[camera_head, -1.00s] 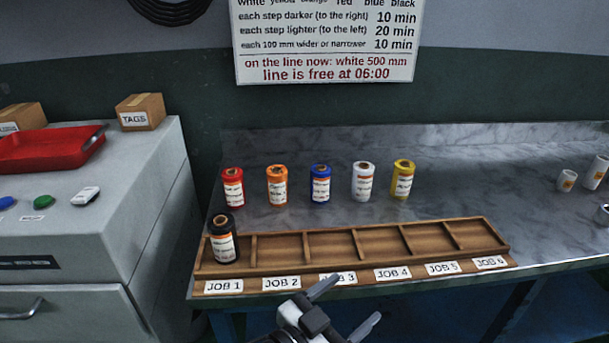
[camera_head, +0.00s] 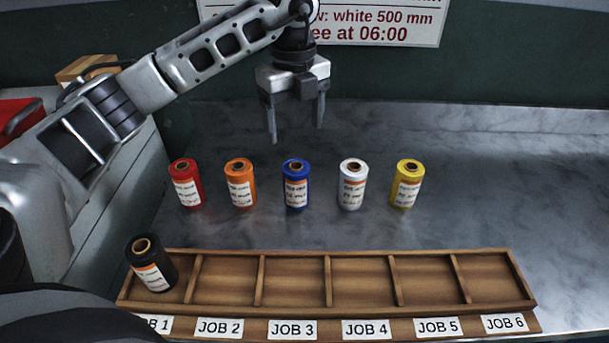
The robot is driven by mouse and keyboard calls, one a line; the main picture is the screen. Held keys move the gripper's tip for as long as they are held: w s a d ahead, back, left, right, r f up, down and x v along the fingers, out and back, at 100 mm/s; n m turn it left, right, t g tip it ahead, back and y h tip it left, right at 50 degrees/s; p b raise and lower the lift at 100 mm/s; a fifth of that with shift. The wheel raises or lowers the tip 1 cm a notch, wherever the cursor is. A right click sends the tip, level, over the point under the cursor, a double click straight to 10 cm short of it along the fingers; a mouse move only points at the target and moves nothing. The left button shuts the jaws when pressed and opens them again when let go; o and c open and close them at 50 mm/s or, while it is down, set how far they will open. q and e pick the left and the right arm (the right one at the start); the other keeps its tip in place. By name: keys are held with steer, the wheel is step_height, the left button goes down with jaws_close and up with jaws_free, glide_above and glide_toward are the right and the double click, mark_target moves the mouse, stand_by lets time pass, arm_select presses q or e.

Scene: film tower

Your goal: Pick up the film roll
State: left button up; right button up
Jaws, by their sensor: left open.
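A row of film rolls stands upright on the grey table: red (camera_head: 186,184), orange (camera_head: 240,184), blue (camera_head: 295,185), white (camera_head: 351,185) and yellow (camera_head: 406,184). A black roll (camera_head: 152,264) stands in the JOB 1 compartment of the wooden rack (camera_head: 328,309), leaning slightly left in the picture. The other rack compartments are empty. My left gripper (camera_head: 296,135) is open and empty, its fingers pointing down. It hangs above the row, over the blue roll and apart from it. My right gripper is not in view.
The grey table (camera_head: 490,190) is clear to the right of the yellow roll. A sign (camera_head: 390,22) hangs on the wall behind. A red tray (camera_head: 18,118) and a cardboard box (camera_head: 86,68) sit on the cabinet at left, partly behind my left arm.

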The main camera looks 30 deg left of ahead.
mark_target(295, 167)
arm_select(q)
step_height(295, 167, down, 9)
steer(key=shift+s+f, duration=0.15)
steer(key=shift+f, duration=0.05)
steer(key=shift+w+a+f+p, duration=0.1)
steer(key=shift+f+p, duration=0.25)
steer(key=shift+f, duration=1.1)
steer(key=shift+w+f+p, duration=0.1)
steer(key=shift+f+p, duration=0.25)
steer(key=shift+f, duration=1.1)
steer(key=c, duration=1.1)
